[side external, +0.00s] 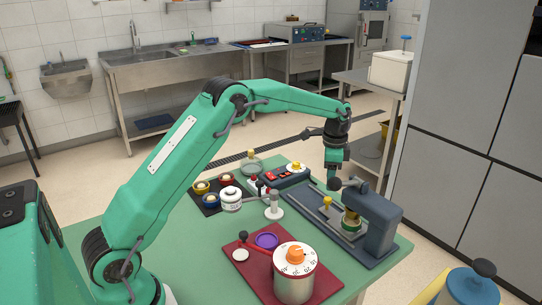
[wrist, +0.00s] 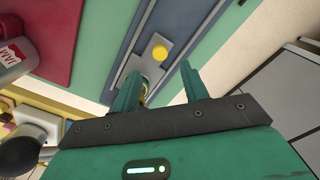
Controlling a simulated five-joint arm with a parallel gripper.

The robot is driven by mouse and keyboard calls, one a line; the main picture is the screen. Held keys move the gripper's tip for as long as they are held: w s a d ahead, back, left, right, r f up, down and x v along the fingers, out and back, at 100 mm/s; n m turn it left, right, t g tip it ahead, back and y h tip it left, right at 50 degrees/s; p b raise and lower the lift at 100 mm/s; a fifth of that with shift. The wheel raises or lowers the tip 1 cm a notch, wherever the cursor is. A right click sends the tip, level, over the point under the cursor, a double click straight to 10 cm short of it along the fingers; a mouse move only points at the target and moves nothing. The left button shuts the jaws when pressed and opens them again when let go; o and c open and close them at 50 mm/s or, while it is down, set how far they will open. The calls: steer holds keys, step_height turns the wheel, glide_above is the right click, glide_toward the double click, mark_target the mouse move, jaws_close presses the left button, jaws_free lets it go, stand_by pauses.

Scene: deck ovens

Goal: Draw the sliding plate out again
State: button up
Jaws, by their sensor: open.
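The sliding plate (side external: 316,197) is a narrow grey strip with a yellow knob (side external: 327,202) standing on it. It lies along the dark blue-grey base of a press (side external: 379,226). In the wrist view the yellow knob (wrist: 160,52) sits just beyond my fingertips, roughly between their lines, with the grey plate (wrist: 147,69) under it. My gripper (side external: 333,174) is above the base, pointing down behind the knob. Its two green fingers (wrist: 158,67) are apart with nothing gripped. A small yellowish part shows between them lower down, partly hidden by the left finger.
A dark tray with small cups (side external: 201,188) and a red-and-black control box (side external: 287,177) stand left of the base. The press's dark ball knob is close to my gripper.

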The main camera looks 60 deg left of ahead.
mark_target(328, 198)
steer(key=shift+f, duration=3.4)
jaws_close()
steer(key=a, duration=1.4)
steer(key=shift+a+r, duration=0.1)
steer(key=shift+a, duration=0.25)
